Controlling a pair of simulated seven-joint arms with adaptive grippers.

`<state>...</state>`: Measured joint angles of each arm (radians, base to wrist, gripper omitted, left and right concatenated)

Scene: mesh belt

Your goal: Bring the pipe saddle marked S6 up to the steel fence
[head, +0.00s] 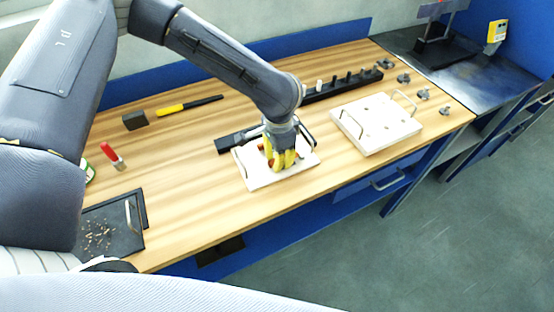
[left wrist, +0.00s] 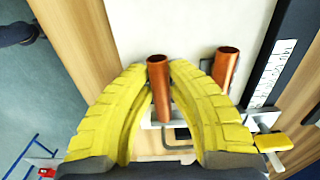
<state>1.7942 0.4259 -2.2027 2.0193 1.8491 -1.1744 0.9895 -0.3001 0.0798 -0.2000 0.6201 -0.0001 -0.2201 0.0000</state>
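My left gripper (head: 283,160) is low over the nearer white board (head: 258,180) in the head view. In the left wrist view its yellow fingers (left wrist: 160,75) close on both sides of a copper tube piece (left wrist: 158,90), which looks gripped. A second copper piece (left wrist: 226,65) stands to its right, near a dark straight bar with a white printed label (left wrist: 283,60). That bar may be the steel fence; it also shows in the head view (head: 230,143). No S6 mark is legible, and the fingers hide the base of the held piece. My right gripper is out of view.
Another white board with handles (head: 378,125) lies to the right. A yellow-handled tool (head: 172,110), a dark block (head: 135,120) and a black tray (head: 110,230) lie left. The front middle is clear.

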